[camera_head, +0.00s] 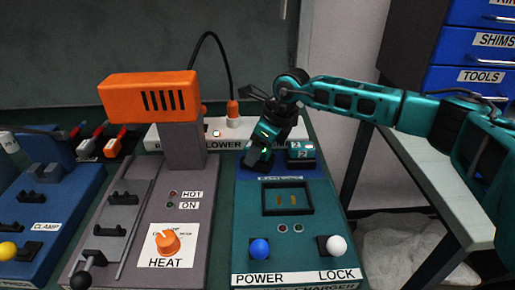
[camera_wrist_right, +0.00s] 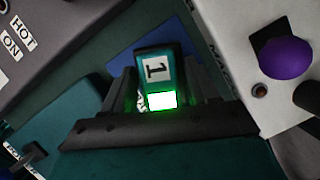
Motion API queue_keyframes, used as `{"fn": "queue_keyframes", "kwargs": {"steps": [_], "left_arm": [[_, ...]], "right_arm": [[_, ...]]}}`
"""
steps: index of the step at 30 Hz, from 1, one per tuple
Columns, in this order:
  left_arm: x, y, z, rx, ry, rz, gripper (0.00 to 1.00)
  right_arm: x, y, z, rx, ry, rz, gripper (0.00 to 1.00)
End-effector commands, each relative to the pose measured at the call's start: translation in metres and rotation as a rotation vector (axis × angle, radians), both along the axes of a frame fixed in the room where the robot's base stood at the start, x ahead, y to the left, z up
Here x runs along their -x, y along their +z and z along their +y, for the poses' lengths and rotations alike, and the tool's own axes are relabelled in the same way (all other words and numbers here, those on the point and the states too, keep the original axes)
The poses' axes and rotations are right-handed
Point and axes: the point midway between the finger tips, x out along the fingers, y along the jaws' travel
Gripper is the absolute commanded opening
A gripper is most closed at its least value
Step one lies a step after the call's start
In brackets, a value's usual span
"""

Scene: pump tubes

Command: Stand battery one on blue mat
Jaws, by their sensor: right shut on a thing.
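Battery one, a teal block with a white "1" label and a lit green patch (camera_wrist_right: 157,70), is held between the two dark fingers of my right gripper (camera_wrist_right: 162,88) in the wrist view. In the head view my right gripper (camera_head: 258,158) points down at the back of the teal charger unit, and battery one is hard to make out there. A blue patch, apparently the blue mat (camera_wrist_right: 194,45), lies behind the battery in the wrist view. I cannot tell whether the battery touches it. My left gripper is not in view.
A battery marked "2" (camera_head: 301,152) stands just right of my gripper. The charger has an empty framed slot (camera_head: 287,198), a blue knob (camera_head: 260,249) and a white knob (camera_head: 336,244). An orange-topped heat unit (camera_head: 150,95) stands tall on the left.

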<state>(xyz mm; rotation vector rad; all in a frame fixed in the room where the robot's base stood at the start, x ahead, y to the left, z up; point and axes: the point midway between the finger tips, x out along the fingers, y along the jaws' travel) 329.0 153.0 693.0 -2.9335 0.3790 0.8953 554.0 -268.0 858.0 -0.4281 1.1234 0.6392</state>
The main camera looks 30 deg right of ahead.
Motion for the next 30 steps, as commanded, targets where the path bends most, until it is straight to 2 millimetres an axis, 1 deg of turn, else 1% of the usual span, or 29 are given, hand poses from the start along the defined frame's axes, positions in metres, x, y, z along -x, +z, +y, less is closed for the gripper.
{"fn": "queue_keyframes", "kwargs": {"steps": [1, 2, 9, 16, 20, 23, 30], "left_arm": [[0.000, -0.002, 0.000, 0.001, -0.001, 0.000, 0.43], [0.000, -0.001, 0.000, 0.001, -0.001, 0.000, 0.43], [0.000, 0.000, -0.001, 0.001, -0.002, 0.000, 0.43], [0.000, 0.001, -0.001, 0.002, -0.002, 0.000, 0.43], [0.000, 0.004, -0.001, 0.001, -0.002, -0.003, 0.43], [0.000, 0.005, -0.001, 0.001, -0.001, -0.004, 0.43], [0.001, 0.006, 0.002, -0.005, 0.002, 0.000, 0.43]], "right_arm": [[0.000, -0.002, 0.000, -0.001, 0.000, -0.001, 0.15], [0.000, -0.003, 0.000, 0.000, 0.000, 0.001, 0.61], [0.000, -0.002, 0.000, 0.000, 0.000, 0.001, 0.84], [0.000, -0.001, 0.000, 0.000, 0.000, 0.000, 0.85], [0.001, 0.007, -0.001, 0.000, 0.000, -0.001, 0.85], [0.005, 0.021, -0.005, -0.002, -0.001, -0.003, 0.85], [0.020, 0.070, -0.019, -0.001, -0.001, -0.003, 0.85]]}}
